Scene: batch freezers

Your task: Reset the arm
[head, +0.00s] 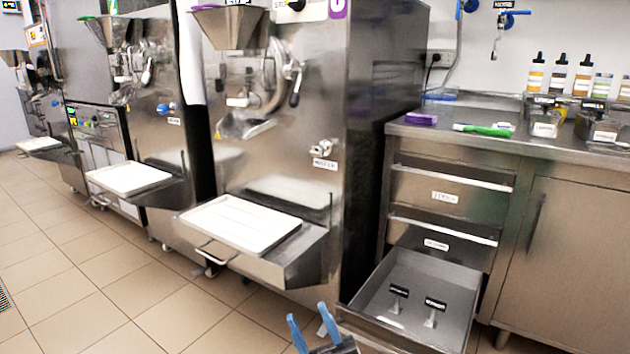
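My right gripper (307,313) shows at the bottom middle of the head view. Its two blue fingers point up and are spread apart, with nothing visible between them. It is just left of the open bottom drawer (462,300) of the steel counter; I cannot tell whether it touches the drawer. The lower part of this gripper is cut off by the picture's edge. My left gripper is not in view.
The pulled-out drawer holds two small items with black labels (399,291). A batch freezer (362,130) with a white tray (240,223) stands left of it. The countertop (470,140) carries a purple item (420,118), a green-handled tool (488,130) and several bottles. Tiled floor is open at left.

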